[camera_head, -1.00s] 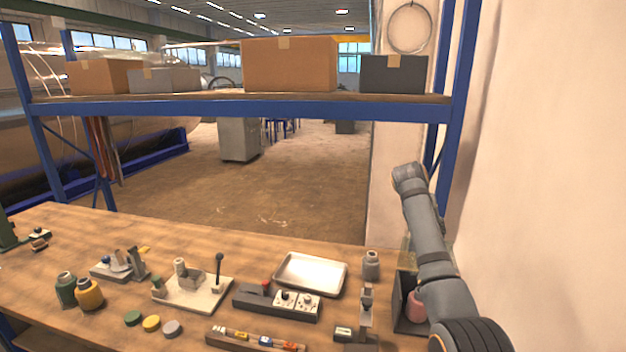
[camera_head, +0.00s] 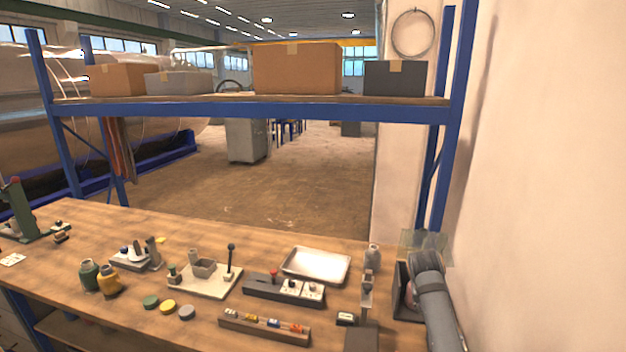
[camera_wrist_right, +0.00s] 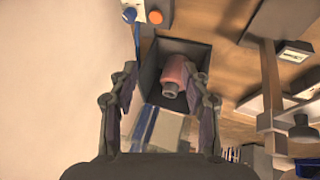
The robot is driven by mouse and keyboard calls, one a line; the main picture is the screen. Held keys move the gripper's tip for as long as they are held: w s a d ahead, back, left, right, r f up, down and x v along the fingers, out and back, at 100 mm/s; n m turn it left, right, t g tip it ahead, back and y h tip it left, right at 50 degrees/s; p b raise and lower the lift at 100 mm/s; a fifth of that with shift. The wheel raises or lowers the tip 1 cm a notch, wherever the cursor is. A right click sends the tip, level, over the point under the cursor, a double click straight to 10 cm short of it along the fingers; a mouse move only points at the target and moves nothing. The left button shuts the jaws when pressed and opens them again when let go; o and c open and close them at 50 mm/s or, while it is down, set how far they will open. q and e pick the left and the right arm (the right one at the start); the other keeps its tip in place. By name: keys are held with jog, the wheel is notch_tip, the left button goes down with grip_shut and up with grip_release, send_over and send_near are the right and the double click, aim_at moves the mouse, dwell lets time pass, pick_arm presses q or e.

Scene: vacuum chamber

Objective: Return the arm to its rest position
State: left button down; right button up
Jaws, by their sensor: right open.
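My right arm (camera_head: 437,305) is at the right end of the workbench, in front of a dark open bin (camera_head: 403,304) in the head view. Its gripper is hard to make out there. In the right wrist view, the two fingers of my right gripper (camera_wrist_right: 162,80) are apart with nothing held between them. A pink bottle (camera_wrist_right: 174,76) lies in the dark bin (camera_wrist_right: 150,62) beyond the fingers, apart from them as far as I can tell. My left arm and gripper are not in view.
A blue shelf beam (camera_head: 250,110) spans behind. A wall (camera_head: 550,180) stands close on the right.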

jog(key=shift+n+y, duration=0.4)
jog(key=shift+n, duration=0.1)
jog(key=s+f, duration=0.2)
jog(key=s, duration=0.1)
jog(key=s+f, duration=0.3)
jog(key=s+a+f, duration=0.1)
jog(key=s+f, duration=0.1)
jog(key=f, duration=0.1)
jog(key=shift+s+a, duration=0.1)
jog(key=shift+s, duration=0.3)
jog(key=s+a+f+n+y, duration=0.1)
jog(key=s+a, duration=0.2)
jog(key=s, duration=0.9)
jog(key=s+a+f+n+y, duration=0.1)
jog(key=s+a+n+y, duration=0.15)
jog(key=s, duration=0.95)
notch_tip(320, 180, down, 26)
jog(key=s+d+m+g+b, duration=0.1)
jog(key=d+g, duration=0.1)
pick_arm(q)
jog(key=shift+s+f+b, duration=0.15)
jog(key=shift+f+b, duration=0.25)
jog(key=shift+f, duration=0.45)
pick_arm(e)
jog(key=s+d+f, duration=0.1)
jog(key=s+f, duration=1.8)
jog(key=shift+s+d+g+h, duration=0.15)
jog(key=shift+s+g+h, duration=0.05)
jog(key=shift+g+h, duration=0.2)
